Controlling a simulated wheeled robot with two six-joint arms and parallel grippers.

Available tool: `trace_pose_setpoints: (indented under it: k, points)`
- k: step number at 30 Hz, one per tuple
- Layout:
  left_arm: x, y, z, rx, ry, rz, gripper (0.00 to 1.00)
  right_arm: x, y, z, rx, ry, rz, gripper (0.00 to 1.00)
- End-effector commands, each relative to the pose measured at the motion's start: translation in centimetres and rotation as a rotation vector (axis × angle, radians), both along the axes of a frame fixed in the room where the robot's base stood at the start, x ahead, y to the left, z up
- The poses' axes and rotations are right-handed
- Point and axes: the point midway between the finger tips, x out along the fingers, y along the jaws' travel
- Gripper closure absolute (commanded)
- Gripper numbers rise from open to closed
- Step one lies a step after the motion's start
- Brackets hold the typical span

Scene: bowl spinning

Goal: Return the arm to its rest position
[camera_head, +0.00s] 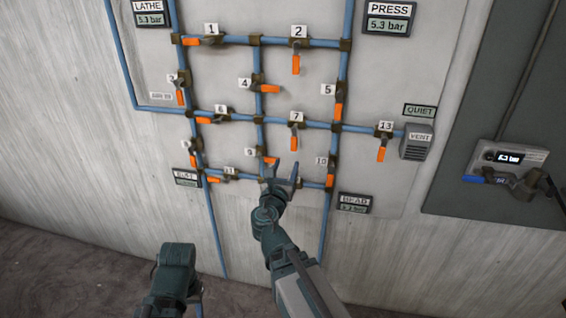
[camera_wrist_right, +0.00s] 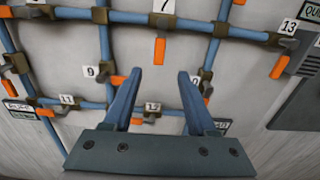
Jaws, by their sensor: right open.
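My right gripper (camera_head: 281,176) is raised in front of the lower middle of a wall panel of blue pipes, near the valve tagged 9 (camera_head: 251,153). In the right wrist view its two fingers (camera_wrist_right: 155,90) stand apart with nothing between them. The orange handle of valve 7 (camera_wrist_right: 160,50) shows just beyond the fingertips, hanging down. My left arm (camera_head: 172,275) shows at the bottom left of the head view, low and away from the panel. Its fingers cannot be made out clearly.
Blue pipes with several orange-handled valves cover the pale wall. Valve 13 (camera_head: 383,145) and the grey vent box (camera_head: 418,142) sit to the right. A grey device (camera_head: 508,160) is mounted on a dark panel farther right. The lower wall beside my right arm is bare.

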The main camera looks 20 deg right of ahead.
Motion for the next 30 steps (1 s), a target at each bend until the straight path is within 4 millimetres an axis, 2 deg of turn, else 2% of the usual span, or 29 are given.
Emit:
trace_pose_setpoints:
  k: [14,18,20,23,26,30]
  points:
    - [0.0,0.0,0.0,0.0,0.0,0.0,0.5,-0.1,0.0,0.0,0.002,0.0,0.0,0.43]
    - [0.0,0.0,0.0,0.0,0.0,0.0,0.5,-0.6,0.2,-1.0,0.138,-0.042,-0.034,0.43]
    - [0.0,0.0,0.0,0.0,0.0,0.0,0.5,-1.1,0.5,-2.3,0.289,-0.085,-0.076,0.43]
    - [0.0,0.0,0.1,0.0,0.0,0.0,0.5,-2.7,1.6,-5.8,0.639,-0.176,-0.205,0.43]
    - [0.0,0.0,0.1,0.0,0.0,0.0,0.5,-5.0,4.1,-10.2,1.005,-0.255,-0.395,0.43]
    - [0.0,0.0,0.2,0.0,0.0,0.0,0.5,-9.2,9.3,-16.0,1.421,-0.324,-0.744,0.43]
